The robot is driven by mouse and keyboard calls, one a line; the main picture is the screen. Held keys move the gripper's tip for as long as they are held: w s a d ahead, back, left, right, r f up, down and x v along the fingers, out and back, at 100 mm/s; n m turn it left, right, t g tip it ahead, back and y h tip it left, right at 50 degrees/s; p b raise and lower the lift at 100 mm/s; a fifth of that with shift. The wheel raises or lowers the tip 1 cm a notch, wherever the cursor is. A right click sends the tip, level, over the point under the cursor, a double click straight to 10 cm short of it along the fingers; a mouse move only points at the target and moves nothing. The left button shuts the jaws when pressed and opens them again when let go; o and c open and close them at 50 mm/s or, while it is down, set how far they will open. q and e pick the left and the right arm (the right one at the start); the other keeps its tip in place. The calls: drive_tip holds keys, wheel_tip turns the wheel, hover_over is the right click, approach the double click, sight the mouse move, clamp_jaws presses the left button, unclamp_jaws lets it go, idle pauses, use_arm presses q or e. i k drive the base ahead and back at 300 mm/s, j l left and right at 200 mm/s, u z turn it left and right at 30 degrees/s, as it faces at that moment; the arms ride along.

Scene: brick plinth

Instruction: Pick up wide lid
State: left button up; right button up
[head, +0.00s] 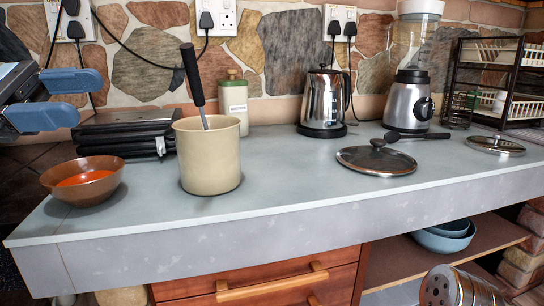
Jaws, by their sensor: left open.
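The wide lid (358,161) is a round glass lid with a metal rim and a dark knob. It lies flat, knob up, on the grey countertop (290,180), right of the middle. A ladle-like utensil with a black handle lies just behind it, by the knob. A smaller glass lid (495,146) lies farther right. My left gripper (88,98), with blue fingers, is at the upper left, above the counter's left end. It is open and empty, far from the wide lid.
A brown bowl (82,185), a black grill (115,133) and a tall beige pot (210,160) with a handle sticking up stand left. A kettle (322,98), blender (407,100) and dish rack (500,75) stand behind. Counter between pot and wide lid is clear.

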sight(376, 160)
drive_tip(key=k, duration=1.15)
